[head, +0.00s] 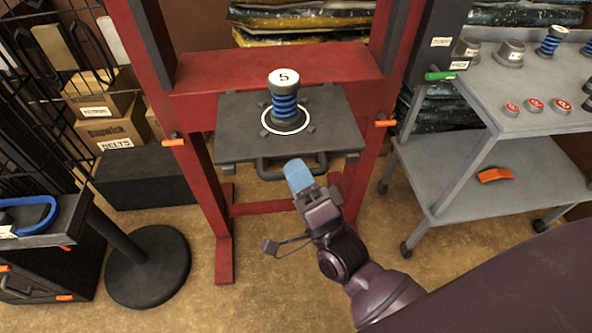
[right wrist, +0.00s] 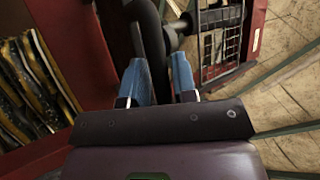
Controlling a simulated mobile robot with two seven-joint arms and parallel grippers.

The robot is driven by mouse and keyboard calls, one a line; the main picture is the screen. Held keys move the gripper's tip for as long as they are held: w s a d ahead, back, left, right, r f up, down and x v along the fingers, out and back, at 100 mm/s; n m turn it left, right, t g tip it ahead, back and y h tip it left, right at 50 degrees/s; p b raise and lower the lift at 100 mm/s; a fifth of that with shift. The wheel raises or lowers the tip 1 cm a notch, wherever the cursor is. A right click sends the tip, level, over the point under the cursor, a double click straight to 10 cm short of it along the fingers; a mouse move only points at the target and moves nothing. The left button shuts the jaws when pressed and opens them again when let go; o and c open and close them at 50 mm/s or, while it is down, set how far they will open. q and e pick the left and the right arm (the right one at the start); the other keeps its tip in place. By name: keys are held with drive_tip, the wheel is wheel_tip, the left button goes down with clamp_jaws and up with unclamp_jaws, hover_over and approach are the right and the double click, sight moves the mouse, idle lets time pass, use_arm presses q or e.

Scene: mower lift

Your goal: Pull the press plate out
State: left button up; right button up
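The dark grey press plate (head: 235,135) lies level in the red press frame (head: 190,110). A white-topped cylinder marked 5 with a blue spring (head: 285,100) stands upright in the white ring on it. A dark bar handle (head: 265,171) sits at the plate's front edge and shows in the right wrist view (right wrist: 150,35). My right gripper (head: 296,172) is at this handle. Its blue fingers (right wrist: 160,80) lie on either side of the bar and look closed on it; the contact is partly hidden. My left gripper is out of view.
A grey wheeled cart (head: 500,85) with cylinders and red-topped pieces stands right. A round black stand base (head: 150,265) is on the floor at left, near a black box (head: 145,178) and boxes on a rack. Orange handles (head: 385,123) jut from the frame's sides.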

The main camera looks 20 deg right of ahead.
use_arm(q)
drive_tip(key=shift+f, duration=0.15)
use_arm(e)
drive_tip(key=v, duration=1)
drive_tip(key=shift+s+f, duration=0.2)
drive_tip(key=shift+s, duration=0.15)
wheel_tip(320, 180, down, 9)
drive_tip(key=w+d+n+g+p, duration=0.1)
drive_tip(key=n+g, duration=0.7)
drive_tip(key=n, duration=0.4)
use_arm(q)
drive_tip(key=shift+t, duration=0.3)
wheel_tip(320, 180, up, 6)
drive_tip(key=p, duration=0.5)
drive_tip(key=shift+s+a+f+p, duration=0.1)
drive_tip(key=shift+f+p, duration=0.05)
drive_tip(key=shift+p, duration=0.15)
use_arm(e)
drive_tip(key=s+d+f+n+g+h, duration=0.2)
drive_tip(key=s+d+g+h, duration=0.2)
drive_tip(key=s+d, duration=0.5)
drive_tip(key=shift+s+d+g+h, duration=0.2)
drive_tip(key=shift+d+g+h, duration=0.1)
drive_tip(key=shift+d, duration=0.15)
